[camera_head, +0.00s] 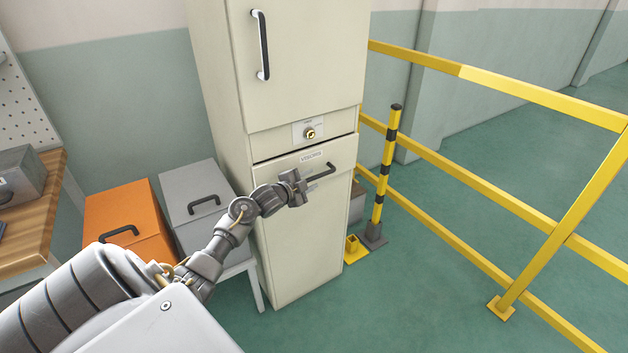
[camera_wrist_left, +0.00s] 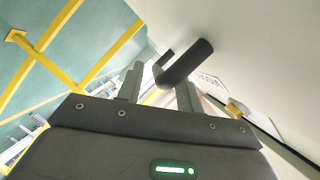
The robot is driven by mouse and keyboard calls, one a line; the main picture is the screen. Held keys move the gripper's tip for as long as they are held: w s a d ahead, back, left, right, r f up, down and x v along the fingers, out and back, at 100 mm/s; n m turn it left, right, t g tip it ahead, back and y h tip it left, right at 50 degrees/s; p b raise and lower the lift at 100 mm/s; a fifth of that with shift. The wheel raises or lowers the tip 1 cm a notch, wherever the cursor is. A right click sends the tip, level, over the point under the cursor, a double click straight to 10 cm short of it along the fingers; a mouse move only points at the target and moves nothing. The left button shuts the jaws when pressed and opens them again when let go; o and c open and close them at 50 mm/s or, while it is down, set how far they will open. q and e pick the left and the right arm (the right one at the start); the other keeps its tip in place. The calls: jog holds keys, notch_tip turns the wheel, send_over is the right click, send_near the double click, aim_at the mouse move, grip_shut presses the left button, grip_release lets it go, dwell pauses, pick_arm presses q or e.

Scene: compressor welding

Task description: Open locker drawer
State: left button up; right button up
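A tall cream locker (camera_head: 290,120) stands in the middle of the head view. Its lower drawer (camera_head: 305,235) has a dark bar handle (camera_head: 320,173) and a small label above it. My left gripper (camera_head: 302,184) is at the left end of this handle. In the left wrist view the two fingers are apart, and the dark handle (camera_wrist_left: 186,62) lies at or just beyond their tips (camera_wrist_left: 160,85). I cannot tell whether the fingers touch it. My right gripper is not in view.
A keyed lock (camera_head: 310,133) sits above the drawer, and an upper door has its own handle (camera_head: 262,45). Orange (camera_head: 130,222) and grey (camera_head: 197,200) boxes stand left of the locker. Yellow railings (camera_head: 500,200) and a striped post (camera_head: 384,170) stand to the right. Green floor is clear in front.

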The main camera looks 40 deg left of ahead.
pick_arm(q)
jog(key=shift+x, duration=0.95)
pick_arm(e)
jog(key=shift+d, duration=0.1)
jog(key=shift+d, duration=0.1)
